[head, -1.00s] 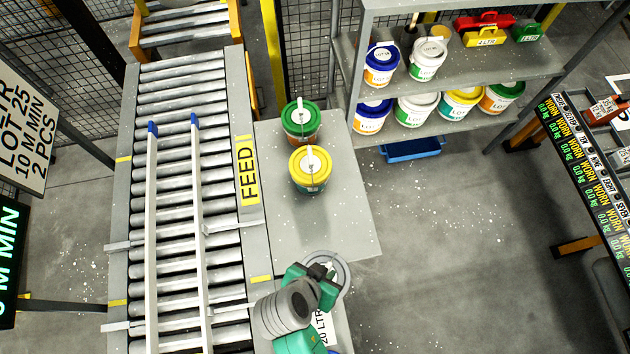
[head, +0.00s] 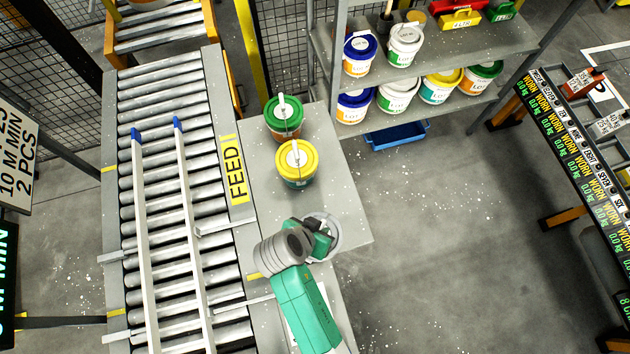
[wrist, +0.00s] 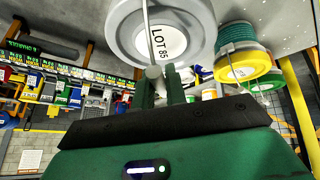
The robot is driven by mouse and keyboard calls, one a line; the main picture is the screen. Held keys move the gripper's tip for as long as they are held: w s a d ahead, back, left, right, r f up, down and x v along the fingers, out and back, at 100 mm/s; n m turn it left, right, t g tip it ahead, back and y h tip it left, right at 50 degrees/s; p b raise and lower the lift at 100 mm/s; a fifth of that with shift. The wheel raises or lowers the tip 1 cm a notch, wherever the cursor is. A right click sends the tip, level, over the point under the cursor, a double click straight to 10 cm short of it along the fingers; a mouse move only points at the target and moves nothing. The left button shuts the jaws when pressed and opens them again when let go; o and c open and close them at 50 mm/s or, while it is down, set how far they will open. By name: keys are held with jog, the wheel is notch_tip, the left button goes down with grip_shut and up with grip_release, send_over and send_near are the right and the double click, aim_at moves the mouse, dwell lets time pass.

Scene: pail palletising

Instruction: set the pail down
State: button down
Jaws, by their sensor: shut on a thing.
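My gripper (head: 318,238) is shut on the grey-lidded pail (head: 334,246) above the front part of the grey table (head: 345,205). In the wrist view the pail's pale grey lid (wrist: 195,22) carries a "LOT 85" label, and the gripper's fingers (wrist: 161,84) meet at its thin handle. My arm and gripper hide much of the pail in the head view, so I cannot tell if its base touches the table. A yellow-lidded pail (head: 297,164) stands farther back on the table, and a green-lidded pail (head: 283,117) stands behind it.
A roller conveyor (head: 165,100) marked "FEED" runs along the table's left side, with white rails on it. A shelf (head: 440,55) with several pails stands at the back right. A blue tray (head: 397,136) lies on the floor below. Table surface right of the standing pails is bare.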

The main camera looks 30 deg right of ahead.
aim_at(316, 214)
jog(key=shift+w+d+f, duration=0.1)
jog(key=shift+w+d, duration=0.2)
jog(key=shift+w, duration=0.55)
jog(key=shift+w+d+f, duration=0.1)
jog(key=shift+w+d, duration=0.15)
jog(key=shift+w, duration=0.55)
jog(key=shift+w+d, duration=0.3)
jog(key=shift+w, duration=0.55)
jog(key=shift+w+d+f, duration=0.1)
jog(key=shift+w+f, duration=0.05)
jog(key=shift+f, duration=1.75)
jog(key=c, duration=1.4)
grip_release()
jog(key=shift+c, duration=0.2)
